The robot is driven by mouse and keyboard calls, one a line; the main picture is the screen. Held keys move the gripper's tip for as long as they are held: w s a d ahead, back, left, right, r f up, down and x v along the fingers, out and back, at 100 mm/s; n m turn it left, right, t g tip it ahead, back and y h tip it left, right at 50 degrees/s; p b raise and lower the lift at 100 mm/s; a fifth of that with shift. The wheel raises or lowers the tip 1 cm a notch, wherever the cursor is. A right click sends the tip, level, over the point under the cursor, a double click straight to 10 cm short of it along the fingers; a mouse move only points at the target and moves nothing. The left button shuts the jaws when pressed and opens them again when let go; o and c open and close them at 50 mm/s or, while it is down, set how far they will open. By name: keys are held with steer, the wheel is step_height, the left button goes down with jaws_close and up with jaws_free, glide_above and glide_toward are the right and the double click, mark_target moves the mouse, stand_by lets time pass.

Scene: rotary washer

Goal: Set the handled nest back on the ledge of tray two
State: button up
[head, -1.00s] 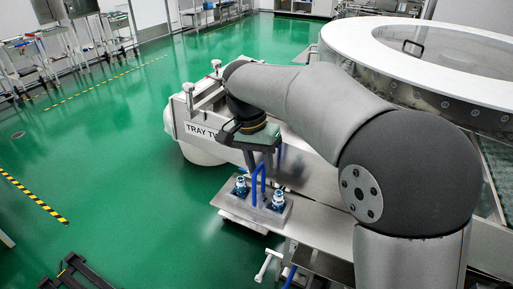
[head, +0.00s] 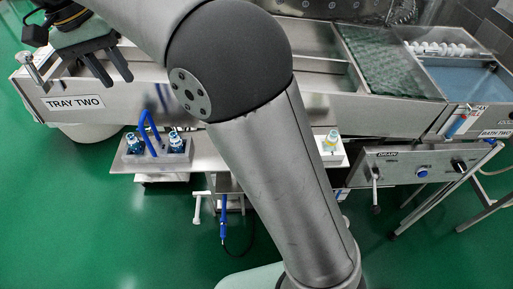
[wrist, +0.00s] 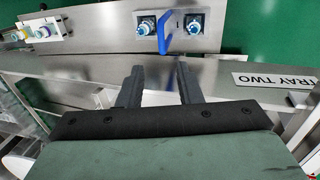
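The handled nest (head: 160,158) is a grey block with a blue upright handle (head: 150,132) between two blue-and-white capped items. It sits flat on the steel ledge (head: 205,152) in front of the tray labelled TRAY TWO (head: 40,84). In the wrist view the nest (wrist: 178,35) and blue handle (wrist: 164,33) lie beyond the fingertips, with a gap. My gripper (head: 115,80) is over tray two, up and left of the nest in the head view. Its two fingers (wrist: 159,82) are apart with nothing between them.
A smaller pale block with a yellow-green item (head: 331,138) stands at the ledge's right end. A DRAIN control panel (head: 415,168) and bath two (head: 455,78) are further right. A blue-handled tool (head: 223,215) hangs below the ledge. Green floor in front is open.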

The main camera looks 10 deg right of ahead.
steer(key=s+d+f+n+y, duration=0.1)
steer(key=s+d+f, duration=0.25)
steer(key=d, duration=0.65)
steer(key=s+d+f, duration=0.2)
steer(key=d+f, duration=0.3)
steer(key=d, duration=0.5)
steer(key=s+d+f+n+t+y, duration=0.1)
steer(key=s+d+f, duration=0.8)
steer(key=s+f, duration=0.2)
steer(key=s, duration=0.2)
steer(key=shift+s+d+f, duration=0.2)
steer(key=shift+s+d, duration=0.2)
